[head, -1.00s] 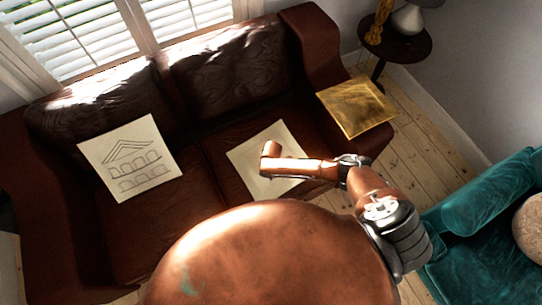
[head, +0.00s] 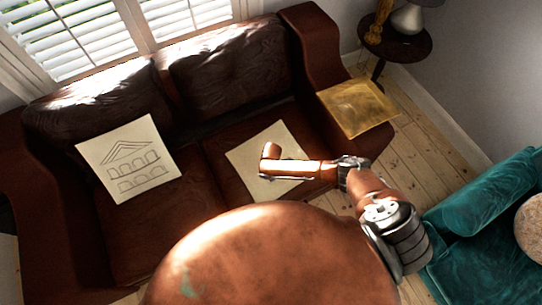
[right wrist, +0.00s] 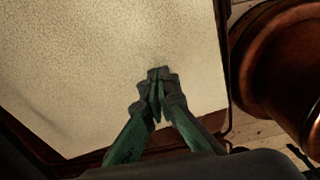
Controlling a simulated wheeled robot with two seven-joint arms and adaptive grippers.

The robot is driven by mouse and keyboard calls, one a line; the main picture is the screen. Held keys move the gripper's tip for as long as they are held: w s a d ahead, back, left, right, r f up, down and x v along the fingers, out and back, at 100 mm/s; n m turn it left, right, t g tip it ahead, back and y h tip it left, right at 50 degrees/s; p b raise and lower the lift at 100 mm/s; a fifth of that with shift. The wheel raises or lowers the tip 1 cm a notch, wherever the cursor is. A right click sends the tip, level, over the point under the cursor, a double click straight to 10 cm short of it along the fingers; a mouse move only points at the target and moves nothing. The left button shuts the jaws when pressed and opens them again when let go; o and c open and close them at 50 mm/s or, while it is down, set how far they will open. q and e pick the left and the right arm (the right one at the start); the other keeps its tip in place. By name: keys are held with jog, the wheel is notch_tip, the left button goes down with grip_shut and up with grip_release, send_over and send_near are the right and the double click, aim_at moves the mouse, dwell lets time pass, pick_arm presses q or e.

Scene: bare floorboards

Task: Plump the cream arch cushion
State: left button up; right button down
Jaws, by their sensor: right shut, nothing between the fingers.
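A cream cushion with a line drawing of arches and a gable (head: 128,160) leans on the left seat of the brown leather sofa. A plain-looking cream cushion (head: 285,140) lies on the right seat; its pale face fills much of the right wrist view (right wrist: 90,70). My right arm reaches over this plain cushion. My right gripper (right wrist: 158,76) is shut and empty, its fingertips over the cushion's face near one edge. A small dark patch shows at the tips; I cannot tell whether they touch. The wrist hides part of the cushion in the head view. My left gripper is out of view.
A gold cushion (head: 358,106) lies at the sofa's right arm (head: 318,50). A dark round side table (head: 398,42) holds a lamp and a gold figure. A teal sofa (head: 480,225) stands at the right. Bare floorboards (head: 430,150) lie between.

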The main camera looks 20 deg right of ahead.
jog(key=shift+f, duration=0.2)
jog(key=shift+r, duration=0.1)
notch_tip(320, 180, up, 10)
jog(key=p, duration=0.8)
jog(key=shift+p, duration=0.35)
jog(key=w+a+b, duration=0.6)
jog(key=w+b, duration=0.2)
jog(key=w, duration=0.2)
jog(key=shift+a, duration=0.15)
